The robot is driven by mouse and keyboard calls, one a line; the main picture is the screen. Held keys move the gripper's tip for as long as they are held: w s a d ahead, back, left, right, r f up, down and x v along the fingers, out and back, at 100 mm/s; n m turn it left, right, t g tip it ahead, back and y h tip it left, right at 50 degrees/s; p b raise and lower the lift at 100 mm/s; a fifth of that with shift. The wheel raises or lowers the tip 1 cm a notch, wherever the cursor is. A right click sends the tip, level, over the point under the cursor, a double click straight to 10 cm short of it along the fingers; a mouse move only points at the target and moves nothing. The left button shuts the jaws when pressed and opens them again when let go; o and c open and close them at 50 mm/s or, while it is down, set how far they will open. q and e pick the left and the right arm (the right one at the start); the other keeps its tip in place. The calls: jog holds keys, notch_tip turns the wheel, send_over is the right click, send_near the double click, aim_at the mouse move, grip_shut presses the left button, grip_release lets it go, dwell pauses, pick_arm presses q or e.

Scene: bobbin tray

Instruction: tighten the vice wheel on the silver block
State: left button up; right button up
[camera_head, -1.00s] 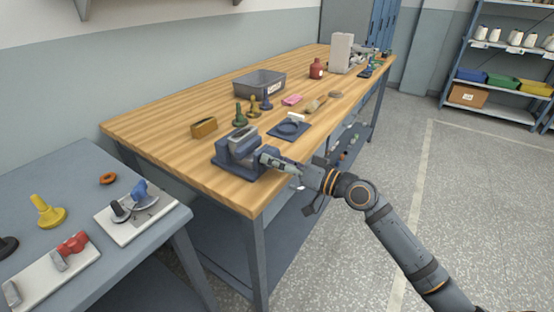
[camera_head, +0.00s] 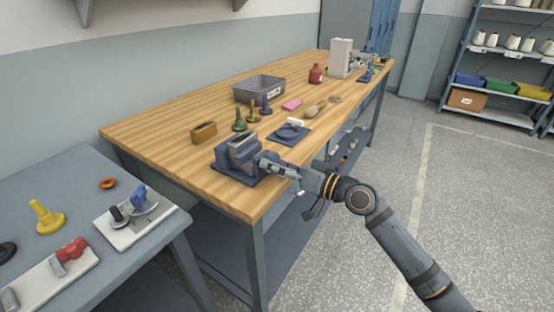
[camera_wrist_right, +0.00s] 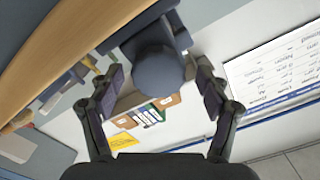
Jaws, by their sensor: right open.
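The blue-grey vice (camera_head: 226,165) stands near the front left corner of the wooden bench. A silver-grey block (camera_head: 242,146) shows between its jaws; I cannot tell how tightly it sits. The vice wheel (camera_wrist_right: 158,72) is a round dark blue-grey knob in the right wrist view; in the head view my gripper mostly hides it. My right gripper (camera_head: 268,167) is at the front side of the vice. Its open fingers (camera_wrist_right: 160,88) stand to either side of the wheel, with a gap showing on both sides. My left gripper is not in view.
A grey bin (camera_head: 258,88) is behind. A separate grey table (camera_head: 60,185) stands at the left.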

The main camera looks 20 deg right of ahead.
notch_tip(320, 180, up, 10)
jog(key=shift+f, duration=0.15)
